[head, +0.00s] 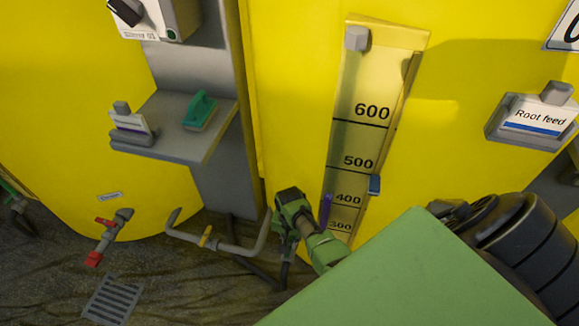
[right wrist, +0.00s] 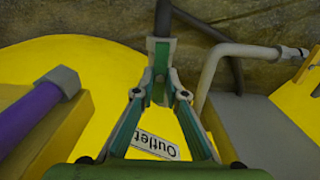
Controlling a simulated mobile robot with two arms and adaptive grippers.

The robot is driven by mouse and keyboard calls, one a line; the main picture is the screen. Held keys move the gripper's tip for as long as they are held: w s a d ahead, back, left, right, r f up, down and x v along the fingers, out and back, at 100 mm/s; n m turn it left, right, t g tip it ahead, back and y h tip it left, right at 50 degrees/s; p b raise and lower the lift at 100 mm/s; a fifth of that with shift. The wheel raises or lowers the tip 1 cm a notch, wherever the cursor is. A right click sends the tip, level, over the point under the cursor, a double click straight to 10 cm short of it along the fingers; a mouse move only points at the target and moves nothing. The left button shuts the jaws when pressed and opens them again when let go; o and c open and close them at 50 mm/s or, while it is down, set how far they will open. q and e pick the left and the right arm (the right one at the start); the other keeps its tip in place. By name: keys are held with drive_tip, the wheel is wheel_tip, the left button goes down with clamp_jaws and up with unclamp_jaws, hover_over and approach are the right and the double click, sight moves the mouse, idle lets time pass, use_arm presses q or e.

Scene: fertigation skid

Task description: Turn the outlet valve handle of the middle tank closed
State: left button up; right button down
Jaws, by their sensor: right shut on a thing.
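The middle tank (head: 285,110) is yellow, with a level scale on its front. My right gripper (head: 290,205) is low at this tank's front, left of the scale, pointing down beside the grey outlet piping. In the right wrist view the right gripper (right wrist: 160,85) has its fingers drawn together, shut on the outlet valve handle, which the fingers mostly hide. I cannot tell the handle's angle. A dark pipe (right wrist: 163,18) runs on beyond the fingertips. The white outlet label (right wrist: 155,145) shows between the fingers on the tank. My left gripper is not in view.
A grey pipe with a yellow valve (head: 206,236) runs close left of the gripper. The left tank has a red-handled valve (head: 105,224) above a floor grate (head: 112,298). A purple rod (right wrist: 28,110) stands near the right wrist.

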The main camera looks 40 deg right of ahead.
drive_tip(key=m+p, duration=0.2)
drive_tip(key=m, duration=0.4)
drive_tip(key=shift+r+p, duration=0.1)
drive_tip(key=shift+p, duration=0.3)
drive_tip(key=shift+m, duration=1)
drive_tip(key=m, duration=0.2)
drive_tip(key=shift+a+m+p, duration=0.1)
drive_tip(key=shift+m+p, duration=0.2)
drive_tip(key=shift+p, duration=0.05)
drive_tip(key=shift+m, duration=0.9)
drive_tip(key=m, duration=0.3)
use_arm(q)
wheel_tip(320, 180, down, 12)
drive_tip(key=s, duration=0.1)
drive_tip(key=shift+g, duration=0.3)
use_arm(e)
drive_tip(key=shift+m, duration=1.2)
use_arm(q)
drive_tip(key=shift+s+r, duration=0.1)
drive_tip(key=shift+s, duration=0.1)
